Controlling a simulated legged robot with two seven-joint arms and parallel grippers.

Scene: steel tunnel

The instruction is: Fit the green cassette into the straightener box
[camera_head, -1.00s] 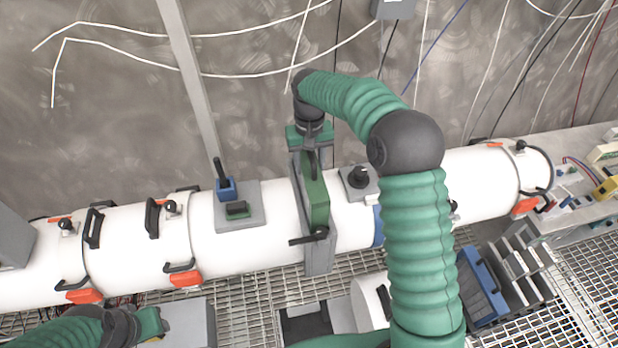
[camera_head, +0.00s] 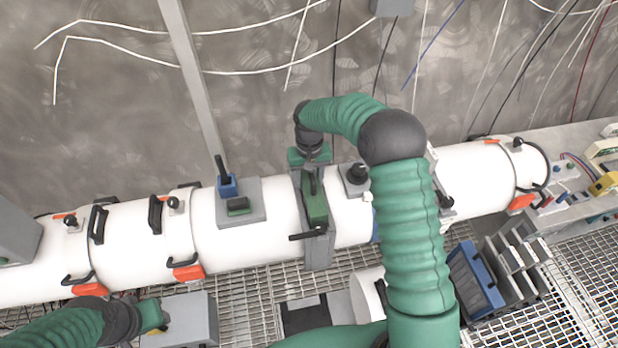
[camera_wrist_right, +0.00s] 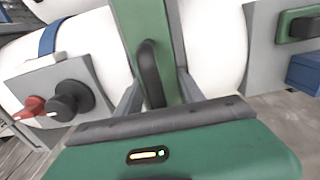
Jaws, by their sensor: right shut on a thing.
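The green cassette (camera_head: 316,203) stands upright in the slot of the grey straightener box (camera_head: 319,252) on the white tube, with its upper part showing above. Its lower end is hidden inside the box. My right gripper (camera_head: 312,174) is above it, shut on its black handle. In the right wrist view, the fingers (camera_wrist_right: 158,93) stand either side of the handle (camera_wrist_right: 150,72) on the cassette (camera_wrist_right: 144,20). A black lever (camera_head: 308,236) sticks out left from the box front. My left gripper (camera_head: 158,316) is low at left, its jaws unclear.
The white tube (camera_head: 250,258) runs across the view with black handles and orange latches. A grey plate with a blue block (camera_head: 228,187) is left of the box, a knob plate (camera_head: 356,175) right of it. A rack with a blue panel (camera_head: 474,281) stands lower right.

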